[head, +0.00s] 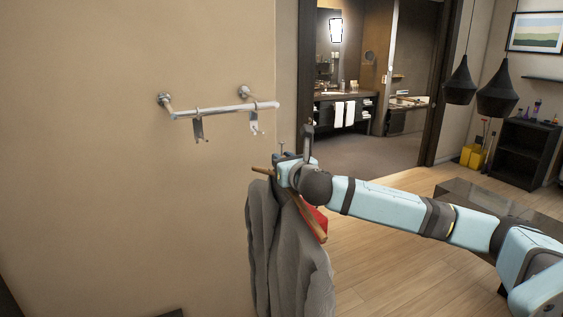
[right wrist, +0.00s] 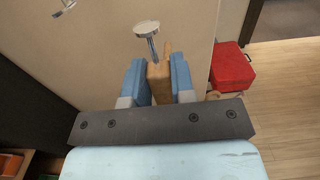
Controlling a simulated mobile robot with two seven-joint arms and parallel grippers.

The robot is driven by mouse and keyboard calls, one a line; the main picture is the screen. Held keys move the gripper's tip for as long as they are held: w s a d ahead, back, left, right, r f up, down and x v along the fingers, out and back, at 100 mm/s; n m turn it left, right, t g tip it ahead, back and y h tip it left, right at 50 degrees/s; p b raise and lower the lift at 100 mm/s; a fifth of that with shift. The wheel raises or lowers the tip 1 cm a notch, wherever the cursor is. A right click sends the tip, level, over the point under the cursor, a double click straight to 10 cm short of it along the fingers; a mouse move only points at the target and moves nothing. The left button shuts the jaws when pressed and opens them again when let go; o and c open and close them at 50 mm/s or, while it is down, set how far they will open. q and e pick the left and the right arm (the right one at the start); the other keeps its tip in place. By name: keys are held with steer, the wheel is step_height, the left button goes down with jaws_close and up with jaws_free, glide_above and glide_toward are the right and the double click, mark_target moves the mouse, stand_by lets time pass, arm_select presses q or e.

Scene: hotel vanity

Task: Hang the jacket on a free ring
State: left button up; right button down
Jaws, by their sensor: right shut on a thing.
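The grey jacket (head: 285,245) hangs on a wooden hanger (head: 316,222), below and to the right of the wall rail (head: 225,109) in the head view. My right gripper (head: 284,168) is shut on the hanger's top. In the right wrist view the hanger's wood (right wrist: 158,75) is between the blue finger pads, and a flat-headed metal pin (right wrist: 148,30) stands up from it. A left ring (head: 198,129) and a right ring (head: 256,123) hang from the rail, with nothing seen hanging on either. The pin is apart from both. My left gripper is not in view.
The beige wall (head: 90,200) is close on the left. A red box (right wrist: 230,68) sits on the floor beside it. Behind my right arm are a low dark table (head: 480,200) and a doorway to a bathroom. The space just below the rail is clear.

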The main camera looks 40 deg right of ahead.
stand_by(0.6)
glide_above(296, 199)
stand_by(1.2)
stand_by(0.4)
